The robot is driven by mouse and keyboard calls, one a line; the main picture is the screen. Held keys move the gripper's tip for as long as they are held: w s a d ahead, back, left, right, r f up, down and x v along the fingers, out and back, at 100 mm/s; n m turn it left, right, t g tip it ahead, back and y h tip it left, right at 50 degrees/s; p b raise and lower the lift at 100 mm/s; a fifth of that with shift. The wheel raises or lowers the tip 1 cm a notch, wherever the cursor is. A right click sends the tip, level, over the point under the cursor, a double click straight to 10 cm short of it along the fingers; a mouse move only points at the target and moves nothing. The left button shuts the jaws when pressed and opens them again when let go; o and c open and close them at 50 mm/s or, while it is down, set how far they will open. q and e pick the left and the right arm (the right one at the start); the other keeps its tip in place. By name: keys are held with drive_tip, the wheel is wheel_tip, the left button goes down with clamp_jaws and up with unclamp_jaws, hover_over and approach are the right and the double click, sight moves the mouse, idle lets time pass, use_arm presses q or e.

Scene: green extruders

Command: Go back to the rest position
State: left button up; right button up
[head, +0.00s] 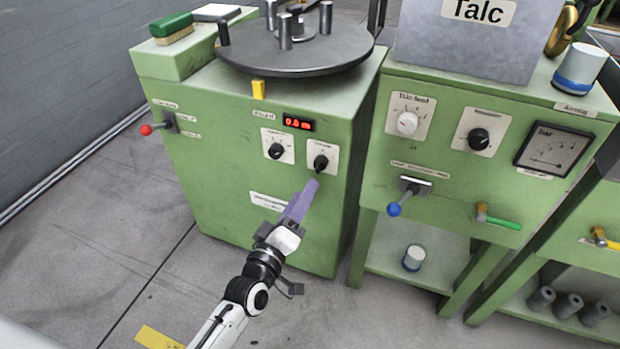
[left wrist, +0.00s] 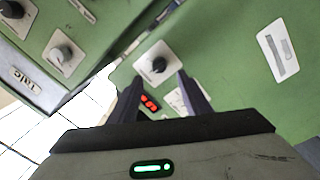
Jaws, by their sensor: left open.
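My left gripper (head: 309,188) has purple-looking fingers and points at the front of the left green machine (head: 225,160). Its tips are just below the right black knob (head: 320,163) in the head view. In the left wrist view the gripper (left wrist: 158,80) is open and empty, with dark fingers apart. The same knob (left wrist: 157,66) shows between and beyond the fingertips; I cannot tell the exact gap. My right gripper is not in view.
A red display (head: 298,123) and another black knob (head: 276,151) are close by. A red-tipped lever (head: 147,130) and a blue-tipped lever (head: 394,209) stick out. A round metal table (head: 330,50) tops the machine. Grey floor (head: 100,230) is clear at left.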

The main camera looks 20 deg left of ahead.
use_arm(q)
drive_tip(key=shift+s, duration=0.95)
